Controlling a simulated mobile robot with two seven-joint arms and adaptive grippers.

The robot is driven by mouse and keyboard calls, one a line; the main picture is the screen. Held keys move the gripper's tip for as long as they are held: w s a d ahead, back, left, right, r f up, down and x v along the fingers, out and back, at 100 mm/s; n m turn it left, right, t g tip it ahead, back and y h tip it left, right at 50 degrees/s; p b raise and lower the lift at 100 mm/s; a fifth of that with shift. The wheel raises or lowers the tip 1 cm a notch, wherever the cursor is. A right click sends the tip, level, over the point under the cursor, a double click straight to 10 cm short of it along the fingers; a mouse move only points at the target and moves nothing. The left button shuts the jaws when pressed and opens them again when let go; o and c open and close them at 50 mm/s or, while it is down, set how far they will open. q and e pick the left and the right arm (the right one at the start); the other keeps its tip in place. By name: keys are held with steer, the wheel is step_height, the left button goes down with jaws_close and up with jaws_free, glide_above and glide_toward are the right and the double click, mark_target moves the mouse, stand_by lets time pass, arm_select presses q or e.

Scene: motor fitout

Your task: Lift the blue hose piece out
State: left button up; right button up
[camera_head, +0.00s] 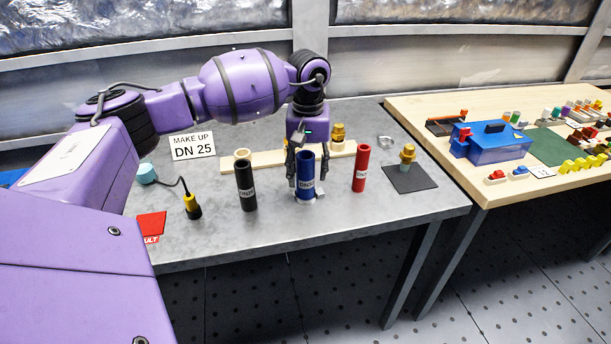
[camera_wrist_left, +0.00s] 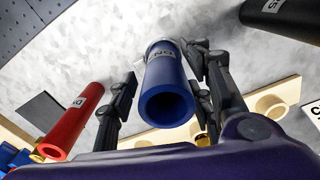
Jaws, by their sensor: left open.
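The blue hose piece (camera_head: 306,172) stands upright on the grey table, with a white label on its side. In the left wrist view its open top end (camera_wrist_left: 166,105) faces the camera. My right gripper does not show.
A black hose (camera_head: 245,186) stands to the left and a red hose (camera_head: 361,168) to the right. Behind is a pale wooden strip (camera_head: 265,160) with fittings. A brass fitting (camera_head: 407,154) stands on a dark mat (camera_head: 410,180). A yellow-black plug (camera_head: 192,206) stands at the left.

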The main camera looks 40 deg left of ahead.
mark_target(308, 180)
arm_select(q)
step_height(308, 180, down, 4)
steer(key=shift+f+p, duration=0.2)
steer(key=shift+p, duration=0.1)
jaws_close()
steer(key=shift+r, duration=0.15)
steer(key=shift+r, duration=0.3)
step_height(308, 180, up, 2)
steer(key=shift+w+r, duration=0.1)
steer(key=s+d+r, duration=0.2)
steer(key=s+r, duration=0.3)
steer(key=s, duration=0.1)
steer(key=s+d+r+b, duration=0.1)
steer(key=s+d+r, duration=0.1)
steer(key=s+r, duration=0.3)
steer(key=shift+s+d, duration=0.3)
steer(key=shift+s, duration=0.95)
